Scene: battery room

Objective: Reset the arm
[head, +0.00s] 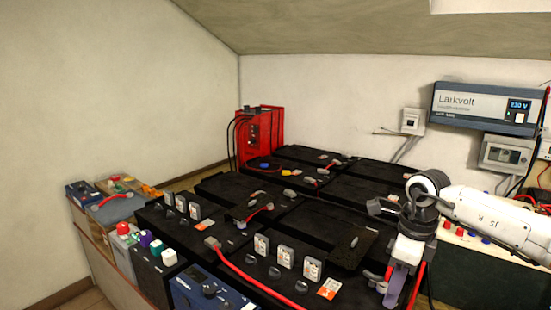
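My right arm comes in from the right edge, with a white link and dark joints. Its wrist hangs down over the near right part of the black batteries. My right gripper (397,284) is at the lower right, seen from behind and above, pointing down. A greyish-purple part and red strips show around it. The fingertips are not clear, so I cannot tell whether it is open or holds anything. My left gripper is not in view.
Black batteries (335,222) with red cables and orange-white tags fill the middle. A red charger (262,138) stands behind. Small boxes with coloured knobs (158,247) line the left. A Larkvolt wall unit (480,107) hangs at the right. Air above the batteries at centre is free.

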